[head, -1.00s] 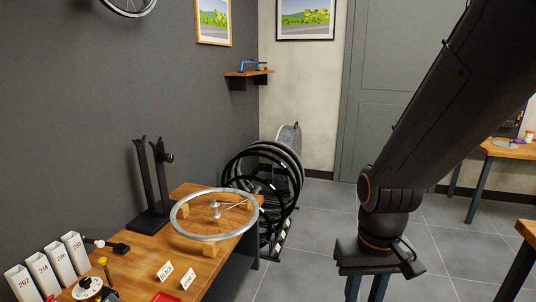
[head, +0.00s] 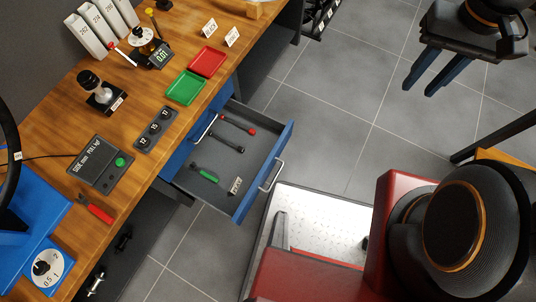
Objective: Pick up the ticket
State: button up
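No ticket can be told for certain. A small pale tag with dark marks (head: 235,187) lies in the open drawer (head: 249,203), near its front right corner; its writing is too small to read. Another small white tag (head: 17,156) hangs by the dark ring at the left edge. My gripper (head: 419,90) is at the upper right, over the floor and well apart from the drawer. Its two blue fingers are spread with nothing between them.
The drawer also holds a green-handled tool (head: 205,174) and dark tools, one red-ended. On the bench (head: 60,125) are a green tray (head: 186,88), a red tray (head: 207,61), a box with a green button (head: 101,163) and red-handled pliers (head: 96,208).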

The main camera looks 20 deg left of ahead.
aim_at(236, 188)
jog(key=u, duration=1.6)
